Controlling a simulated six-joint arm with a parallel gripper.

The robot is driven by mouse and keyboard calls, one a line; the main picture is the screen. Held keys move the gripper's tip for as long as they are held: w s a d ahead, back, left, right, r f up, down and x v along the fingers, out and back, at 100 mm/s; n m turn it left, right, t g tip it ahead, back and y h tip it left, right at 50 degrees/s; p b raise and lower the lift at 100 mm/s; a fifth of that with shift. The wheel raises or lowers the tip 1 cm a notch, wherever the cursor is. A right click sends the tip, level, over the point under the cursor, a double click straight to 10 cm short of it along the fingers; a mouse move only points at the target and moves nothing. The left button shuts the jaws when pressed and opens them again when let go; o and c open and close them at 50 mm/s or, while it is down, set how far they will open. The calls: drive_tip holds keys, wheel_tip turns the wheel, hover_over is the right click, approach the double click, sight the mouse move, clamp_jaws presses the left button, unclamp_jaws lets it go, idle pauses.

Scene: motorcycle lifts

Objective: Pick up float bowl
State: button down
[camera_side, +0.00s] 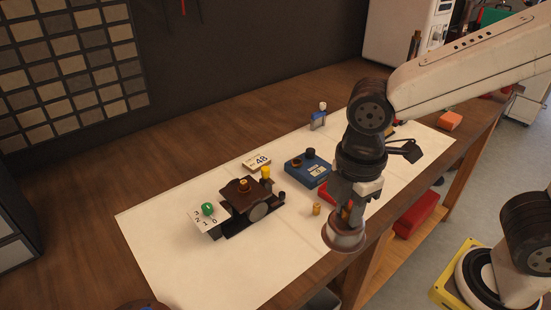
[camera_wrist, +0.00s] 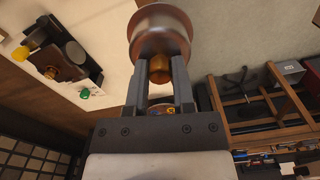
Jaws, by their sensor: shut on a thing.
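The float bowl (camera_side: 343,236) is a round, coppery-grey metal cup with a wide rim. It hangs under my gripper (camera_side: 348,207), in the air over the front edge of the bench. In the wrist view the float bowl (camera_wrist: 160,27) is at the top centre, at the tips of my gripper (camera_wrist: 160,65). The two fingers are shut on its narrower end, with a brass-coloured stub between them.
A red bin (camera_side: 416,214) sits below the bench edge. The mat's front left is clear.

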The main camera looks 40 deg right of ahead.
drive_tip(key=shift+s+d+r, duration=0.1)
drive_tip(key=shift+s+r, duration=0.05)
drive_tip(key=shift+s, duration=0.1)
idle(0.6)
